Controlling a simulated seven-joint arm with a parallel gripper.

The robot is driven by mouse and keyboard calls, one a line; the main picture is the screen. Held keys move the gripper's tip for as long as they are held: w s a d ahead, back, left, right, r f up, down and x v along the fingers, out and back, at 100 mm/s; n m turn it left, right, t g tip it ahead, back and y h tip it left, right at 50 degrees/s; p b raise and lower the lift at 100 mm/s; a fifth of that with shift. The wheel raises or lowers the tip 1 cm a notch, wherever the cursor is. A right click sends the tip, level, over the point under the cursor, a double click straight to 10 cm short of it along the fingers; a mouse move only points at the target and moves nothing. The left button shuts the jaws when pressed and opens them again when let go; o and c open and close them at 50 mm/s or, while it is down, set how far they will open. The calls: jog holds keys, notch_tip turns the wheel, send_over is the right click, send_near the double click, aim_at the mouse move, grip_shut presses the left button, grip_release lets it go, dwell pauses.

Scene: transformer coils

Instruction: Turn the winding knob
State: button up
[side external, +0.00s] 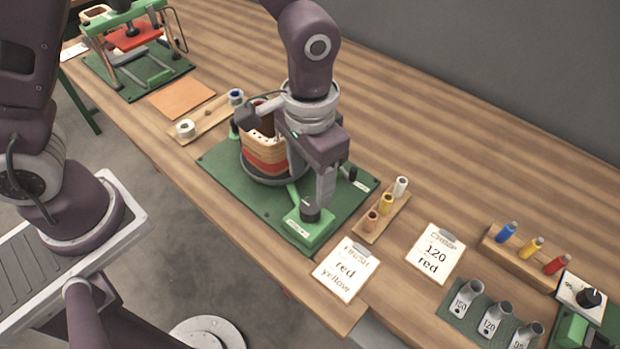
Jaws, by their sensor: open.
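My gripper (322,190) points down over the front right part of a green winding base (222,165). Its jaws are open, close above a green block (310,234) with a white label. A dark round knob (311,214) shows at the fingertips on that block; whether the fingers touch it or stand around it, I cannot tell. A wood-coloured coil drum (264,152) with a red band stands on the base behind my gripper, partly hidden by my wrist. A black dial knob (589,297) on a white plate sits at the far right.
Two cards (347,270) (436,252) lie in front. Grey labelled tubes (490,321) and blue, yellow and red pegs (532,246) are at right. A green press frame (133,45) stands at far left. The back right tabletop is clear.

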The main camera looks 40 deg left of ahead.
aim_at(310, 206)
jog(key=shift+s+f+n, duration=0.4)
jog(key=shift+s+f, duration=0.05)
jog(key=shift+n, duration=0.5)
jog(key=shift+w+n, duration=0.4)
notch_tip(310, 206, down, 7)
jog(key=shift+w+r, duration=0.1)
